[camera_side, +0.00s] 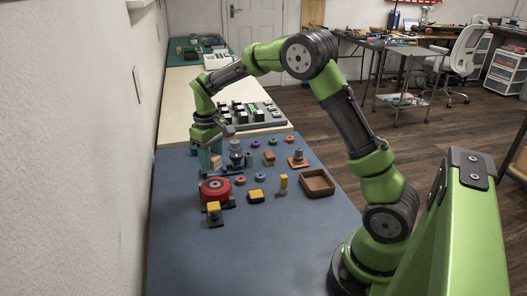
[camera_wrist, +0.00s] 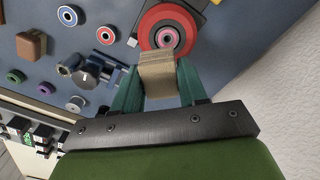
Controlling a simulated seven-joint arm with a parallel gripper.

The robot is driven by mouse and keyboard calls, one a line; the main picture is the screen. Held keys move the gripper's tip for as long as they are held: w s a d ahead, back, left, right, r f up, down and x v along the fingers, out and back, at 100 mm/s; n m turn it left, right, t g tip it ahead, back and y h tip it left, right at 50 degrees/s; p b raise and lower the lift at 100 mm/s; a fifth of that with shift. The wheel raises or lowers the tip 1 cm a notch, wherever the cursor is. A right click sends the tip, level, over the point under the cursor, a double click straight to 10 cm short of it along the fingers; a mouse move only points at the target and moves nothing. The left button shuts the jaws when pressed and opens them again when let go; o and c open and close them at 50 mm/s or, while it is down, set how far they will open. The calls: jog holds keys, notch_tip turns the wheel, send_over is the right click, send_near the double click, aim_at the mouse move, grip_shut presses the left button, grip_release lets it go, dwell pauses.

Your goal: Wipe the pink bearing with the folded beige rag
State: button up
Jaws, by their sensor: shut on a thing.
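The pink bearing (camera_wrist: 167,38) sits in the middle of a red round part (camera_wrist: 148,28) in the wrist view. My gripper (camera_wrist: 160,84) has teal fingers shut on the folded beige rag (camera_wrist: 158,68). The rag's far edge overlaps the lower rim of the red part in the wrist view, just short of the bearing. In the side view the rag (camera_side: 215,161) is behind the red part, apparently raised above the table.
A metal device (camera_wrist: 92,73) stands close beside my fingers. Loose rings lie around, including a blue one (camera_wrist: 68,15) and a red one (camera_wrist: 106,34). A brown tray (camera_side: 317,189) and a yellow block (camera_side: 257,195) are on the table.

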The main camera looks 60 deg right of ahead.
jog(key=shift+r, duration=1.7)
